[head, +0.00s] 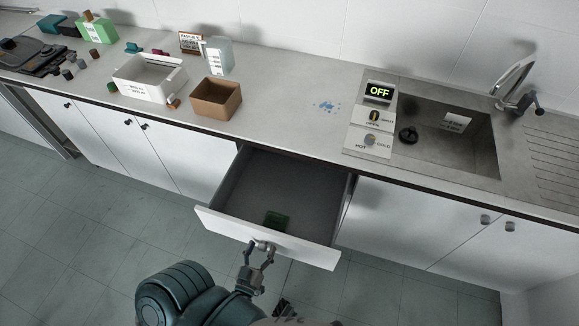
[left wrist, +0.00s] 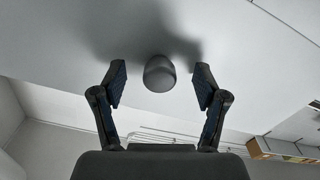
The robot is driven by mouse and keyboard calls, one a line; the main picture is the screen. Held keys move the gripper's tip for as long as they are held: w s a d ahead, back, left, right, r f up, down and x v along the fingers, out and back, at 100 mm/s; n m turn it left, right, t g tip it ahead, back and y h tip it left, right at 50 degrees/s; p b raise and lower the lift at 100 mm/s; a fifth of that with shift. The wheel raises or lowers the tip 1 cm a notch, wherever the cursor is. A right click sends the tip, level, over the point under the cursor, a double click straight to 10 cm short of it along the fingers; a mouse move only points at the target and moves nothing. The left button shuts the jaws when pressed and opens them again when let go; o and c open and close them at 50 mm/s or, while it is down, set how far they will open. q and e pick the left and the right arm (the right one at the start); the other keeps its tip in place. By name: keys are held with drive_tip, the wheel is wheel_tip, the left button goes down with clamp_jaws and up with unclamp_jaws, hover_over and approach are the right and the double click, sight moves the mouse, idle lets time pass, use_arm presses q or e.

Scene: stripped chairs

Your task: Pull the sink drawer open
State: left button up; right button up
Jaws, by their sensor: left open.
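The sink drawer (head: 272,195) stands pulled out below the counter, left of the sink, with its inside in view. A small dark green block (head: 277,221) lies on its floor near the front. My left gripper (head: 264,246) is at the middle of the drawer front, at the knob. In the left wrist view, the round grey knob (left wrist: 159,73) sits between the two open fingertips of my left gripper (left wrist: 160,82), with a gap on each side. The fingers do not touch the knob there. My right gripper does not show clearly in any view.
The sink (head: 440,135) with a faucet (head: 517,85) is at the right of the counter, beside an OFF display (head: 379,92). A brown box (head: 216,97) and white bin (head: 149,77) stand left. Closed cabinet doors flank the drawer. Tiled floor (head: 60,215) at left is clear.

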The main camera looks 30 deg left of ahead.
use_arm(q)
drive_tip(key=shift+p+v, duration=0.55)
drive_tip(key=shift+v, duration=2.45)
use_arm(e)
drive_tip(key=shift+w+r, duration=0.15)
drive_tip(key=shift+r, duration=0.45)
use_arm(q)
drive_tip(key=s+d+f+m+g+h, duration=0.1)
drive_tip(key=d+f+m+g+h, duration=0.15)
drive_tip(key=f, duration=0.65)
drive_tip(key=s+d+f+m+g+h, duration=0.1)
drive_tip(key=d+f+g, duration=0.25)
drive_tip(key=f, duration=0.65)
drive_tip(key=s+d+f+m+g+h, duration=0.1)
drive_tip(key=d+f+m+g, duration=0.15)
drive_tip(key=f, duration=0.65)
drive_tip(key=s+a+f+m+g, duration=0.2)
drive_tip(key=s+a+f+g, duration=0.3)
drive_tip(key=s+f+g, duration=0.3)
wheel_tip(320, 180, down, 3)
drive_tip(key=s, duration=0.2)
drive_tip(key=shift+s+m, duration=0.3)
drive_tip(key=shift+s, duration=0.1)
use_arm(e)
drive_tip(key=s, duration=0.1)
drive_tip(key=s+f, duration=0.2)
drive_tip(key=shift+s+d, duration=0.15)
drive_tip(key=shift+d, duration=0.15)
